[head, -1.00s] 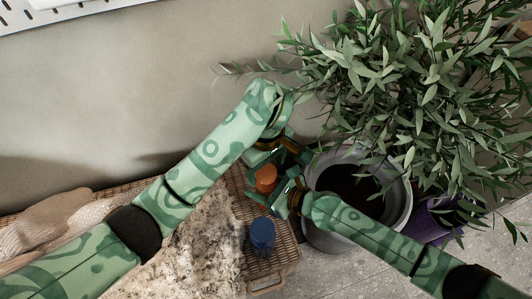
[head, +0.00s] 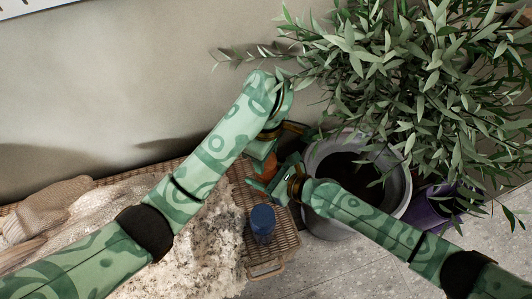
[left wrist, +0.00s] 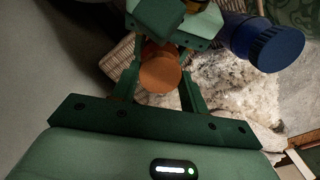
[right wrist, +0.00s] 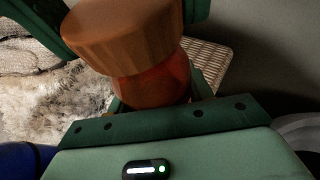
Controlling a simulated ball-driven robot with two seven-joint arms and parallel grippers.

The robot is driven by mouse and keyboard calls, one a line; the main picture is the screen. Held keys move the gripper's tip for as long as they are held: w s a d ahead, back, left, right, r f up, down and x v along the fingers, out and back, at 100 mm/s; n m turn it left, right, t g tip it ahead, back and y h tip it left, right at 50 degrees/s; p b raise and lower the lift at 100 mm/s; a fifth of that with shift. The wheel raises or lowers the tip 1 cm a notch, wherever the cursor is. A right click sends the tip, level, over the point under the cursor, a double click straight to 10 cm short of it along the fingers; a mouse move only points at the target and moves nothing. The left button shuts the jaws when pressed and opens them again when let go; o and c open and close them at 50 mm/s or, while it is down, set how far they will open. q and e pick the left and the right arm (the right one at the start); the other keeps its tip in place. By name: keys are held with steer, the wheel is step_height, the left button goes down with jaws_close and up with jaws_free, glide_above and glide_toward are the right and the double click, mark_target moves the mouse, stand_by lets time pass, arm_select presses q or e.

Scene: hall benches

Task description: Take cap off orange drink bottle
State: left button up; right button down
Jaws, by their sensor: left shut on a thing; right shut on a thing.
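The orange drink bottle (head: 270,166) is mostly hidden between my two grippers in the head view. The right wrist view shows its brownish-orange cap (right wrist: 118,35) above a red-orange body (right wrist: 152,82). The left wrist view shows the orange cap (left wrist: 160,73) from above. My left gripper (left wrist: 158,85) is shut on the cap, with a finger at each side of it. My right gripper (right wrist: 160,90) is shut on the bottle's body, below the cap. I cannot tell whether the cap and bottle touch, or whether the bottle rests on the wicker surface.
A blue bottle (head: 262,222) stands close by on the wicker bench (head: 285,235). It also shows in the left wrist view (left wrist: 262,42). A shaggy throw (head: 212,240) lies left. A grey pot (head: 325,222) and a leafy plant (head: 420,90) crowd the right side.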

arm_select(q)
steer(key=n, duration=0.7)
steer(key=shift+s+d+n, duration=0.1)
steer(key=shift+d+n, duration=0.05)
steer(key=shift+n, duration=0.25)
steer(key=n, duration=0.5)
steer(key=o, duration=1.1)
